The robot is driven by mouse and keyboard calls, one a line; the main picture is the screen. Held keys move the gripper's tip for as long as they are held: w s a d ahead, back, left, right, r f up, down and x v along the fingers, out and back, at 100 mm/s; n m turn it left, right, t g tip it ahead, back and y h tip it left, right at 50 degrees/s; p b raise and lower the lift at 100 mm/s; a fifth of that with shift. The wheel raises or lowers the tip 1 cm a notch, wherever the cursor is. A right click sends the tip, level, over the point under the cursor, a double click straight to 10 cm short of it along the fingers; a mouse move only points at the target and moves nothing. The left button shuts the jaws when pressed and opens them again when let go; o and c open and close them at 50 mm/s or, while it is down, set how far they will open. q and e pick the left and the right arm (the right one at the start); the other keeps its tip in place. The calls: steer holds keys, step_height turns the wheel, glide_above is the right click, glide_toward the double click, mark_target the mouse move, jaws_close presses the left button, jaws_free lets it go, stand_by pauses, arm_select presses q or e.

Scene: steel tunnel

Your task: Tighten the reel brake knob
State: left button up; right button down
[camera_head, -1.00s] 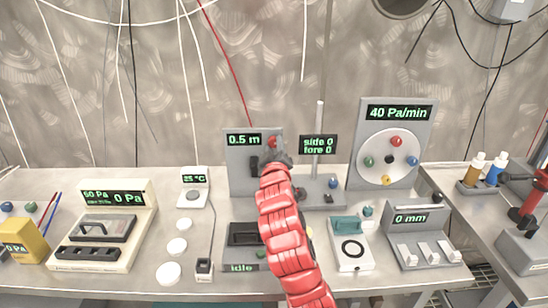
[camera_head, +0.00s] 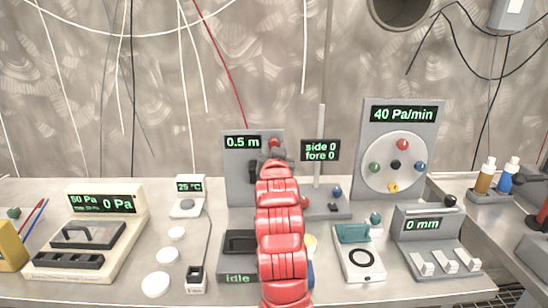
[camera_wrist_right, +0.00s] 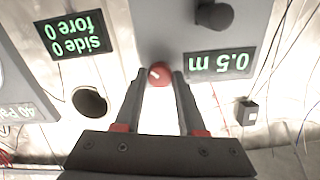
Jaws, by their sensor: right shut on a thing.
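The red knob (camera_head: 274,142) is on the upright grey panel (camera_head: 236,185) that shows "0.5 m". In the right wrist view the knob (camera_wrist_right: 159,73) is round with a pale slanted mark on its face. My right gripper (camera_head: 273,156) is at the panel front, its red arm hiding much of the panel's right side. In the wrist view its two dark fingers (camera_wrist_right: 157,80) stand on either side of the knob, shut on it. A black knob or handle (camera_wrist_right: 214,15) projects from the same panel. My left gripper is not in view.
Right of the panel stand a post with a "side 0 fore 0" display (camera_head: 320,150) and a "40 Pa/min" panel (camera_head: 435,150). A teal-topped device (camera_head: 360,262) and a "0 mm" unit (camera_head: 425,240) are nearer. White discs (camera_head: 157,284) lie at left.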

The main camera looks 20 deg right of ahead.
steer(key=m+b, duration=0.1)
steer(key=m, duration=0.7)
steer(key=shift+f+m, duration=0.1)
steer(key=shift+m, duration=0.2)
stand_by(0.3)
steer(key=c, duration=0.5)
jaws_free()
